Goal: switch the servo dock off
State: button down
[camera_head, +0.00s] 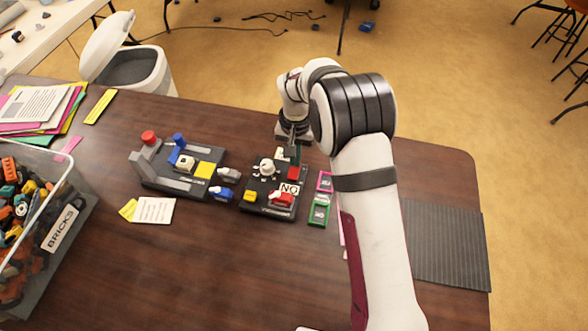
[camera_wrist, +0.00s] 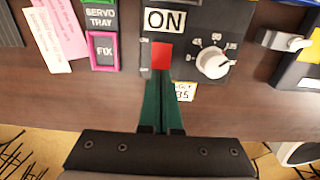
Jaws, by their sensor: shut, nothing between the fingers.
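A dark dock panel (camera_head: 258,206) stands mid-table; its own name is not readable. In the wrist view it carries a white ON label (camera_wrist: 165,21), a red switch piece (camera_wrist: 162,56) just below that label, and a white dial (camera_wrist: 213,62) to the right. The dial also shows in the head view (camera_head: 267,165). My gripper (camera_wrist: 164,80) is shut and empty, its dark green fingers tapering to the lower edge of the red piece. Whether they touch it I cannot tell. In the head view, my gripper (camera_head: 291,148) is over the panel's far edge.
A second grey device (camera_head: 160,180) with a red knob and blue lever stands left of the panel. Pink (camera_head: 325,181) and green (camera_head: 319,214) framed tags lie to its right. A clear bin of bricks (camera_head: 75,205) stands far left. A ribbed mat (camera_head: 447,245) lies right.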

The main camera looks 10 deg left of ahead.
jog(key=shift+f, duration=0.55)
jog(key=shift+r, duration=3.55)
